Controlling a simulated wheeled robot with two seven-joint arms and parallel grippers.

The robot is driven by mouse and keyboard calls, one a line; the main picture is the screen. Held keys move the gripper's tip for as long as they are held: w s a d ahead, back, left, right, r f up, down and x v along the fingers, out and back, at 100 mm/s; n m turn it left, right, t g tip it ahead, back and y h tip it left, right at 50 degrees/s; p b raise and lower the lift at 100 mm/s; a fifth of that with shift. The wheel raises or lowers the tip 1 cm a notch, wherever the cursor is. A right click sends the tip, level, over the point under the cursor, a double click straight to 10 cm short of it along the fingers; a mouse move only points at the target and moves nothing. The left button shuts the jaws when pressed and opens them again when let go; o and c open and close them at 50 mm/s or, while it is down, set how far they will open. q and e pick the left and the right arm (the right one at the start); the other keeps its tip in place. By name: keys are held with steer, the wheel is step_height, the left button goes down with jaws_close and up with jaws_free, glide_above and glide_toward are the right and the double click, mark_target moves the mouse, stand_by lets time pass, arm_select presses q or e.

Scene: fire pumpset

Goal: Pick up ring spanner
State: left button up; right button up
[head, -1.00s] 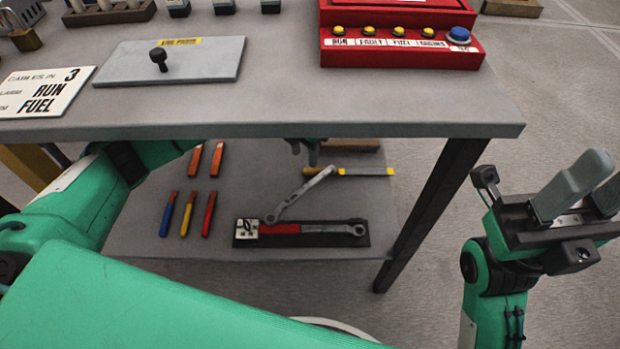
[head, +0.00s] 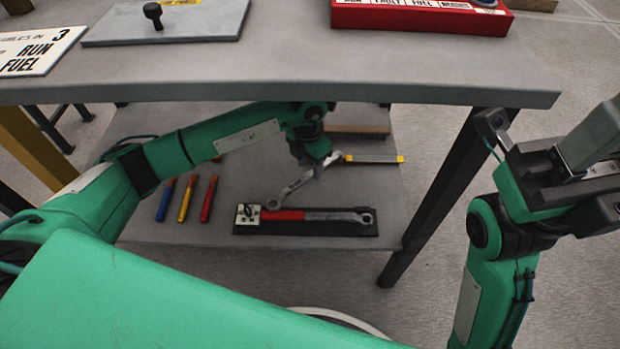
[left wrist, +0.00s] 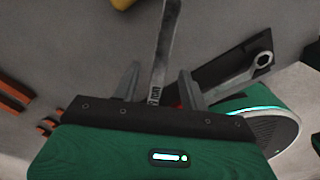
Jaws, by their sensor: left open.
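The grey ring spanner (head: 290,190) lies at a slant on the lower shelf, its near end touching or just beside the black tray. My left gripper (head: 318,166) is low over its far end and hides part of it. In the left wrist view the spanner's shank (left wrist: 165,48) runs between the two open fingers of my left gripper (left wrist: 160,72), with gaps on both sides. My right gripper (head: 598,150) is up at the right edge, partly cut off, away from the shelf.
A black tray (head: 310,230) holds a red-handled wrench (head: 330,215). Blue, yellow and red sticks (head: 186,200) lie to its left. A yellow-ended bar (head: 372,159) lies right of the gripper. The tabletop (head: 300,75) is above my left arm; a dark leg (head: 440,205) stands right.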

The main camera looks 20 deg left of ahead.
arm_select(q)
step_height(320, 180, down, 2)
steer(key=shift+f+b, duration=0.2)
steer(key=shift+b, duration=0.2)
jaws_close()
steer(key=shift+r, duration=0.1)
steer(key=shift+r, duration=0.1)
